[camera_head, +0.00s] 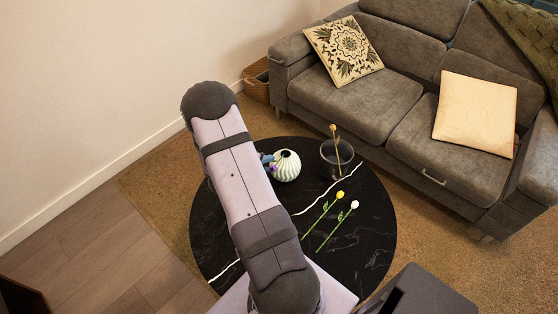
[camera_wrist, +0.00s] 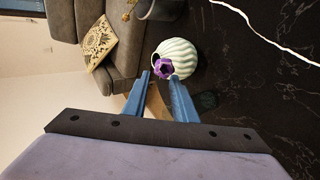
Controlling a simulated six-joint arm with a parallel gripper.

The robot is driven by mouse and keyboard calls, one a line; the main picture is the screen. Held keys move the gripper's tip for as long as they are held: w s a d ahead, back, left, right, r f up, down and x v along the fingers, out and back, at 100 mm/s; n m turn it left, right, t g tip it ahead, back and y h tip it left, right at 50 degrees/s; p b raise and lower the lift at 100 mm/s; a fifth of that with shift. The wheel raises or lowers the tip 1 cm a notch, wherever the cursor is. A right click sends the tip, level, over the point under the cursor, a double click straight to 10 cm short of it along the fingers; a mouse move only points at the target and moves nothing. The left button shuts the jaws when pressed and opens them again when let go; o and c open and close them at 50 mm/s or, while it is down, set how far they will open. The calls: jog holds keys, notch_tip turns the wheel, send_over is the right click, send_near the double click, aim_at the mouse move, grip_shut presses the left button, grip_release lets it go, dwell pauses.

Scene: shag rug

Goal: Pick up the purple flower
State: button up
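The purple flower (camera_wrist: 163,68) shows in the wrist view just past my fingertips, in front of the pale ribbed vase (camera_wrist: 180,56). Its stem is hidden, and I cannot tell whether it stands in the vase. In the head view the purple flower (camera_head: 272,168) is a small patch at the left side of the vase (camera_head: 286,165), partly hidden by my arm. My gripper (camera_wrist: 160,77) is open, its two blue fingers apart with the bloom lined up between their tips. In the head view only a bit of my gripper (camera_head: 266,158) shows, close beside the vase.
The round black table (camera_head: 360,245) carries a dark pot (camera_head: 337,160) with an orange-yellow flower (camera_head: 334,132). A yellow flower (camera_head: 340,195) and a white flower (camera_head: 354,204) lie to the right of my arm. A grey sofa (camera_head: 365,100) stands behind.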

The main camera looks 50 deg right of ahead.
aim_at(273, 162)
jog(key=shift+x, duration=2.55)
jog(key=shift+s, duration=0.15)
grip_shut()
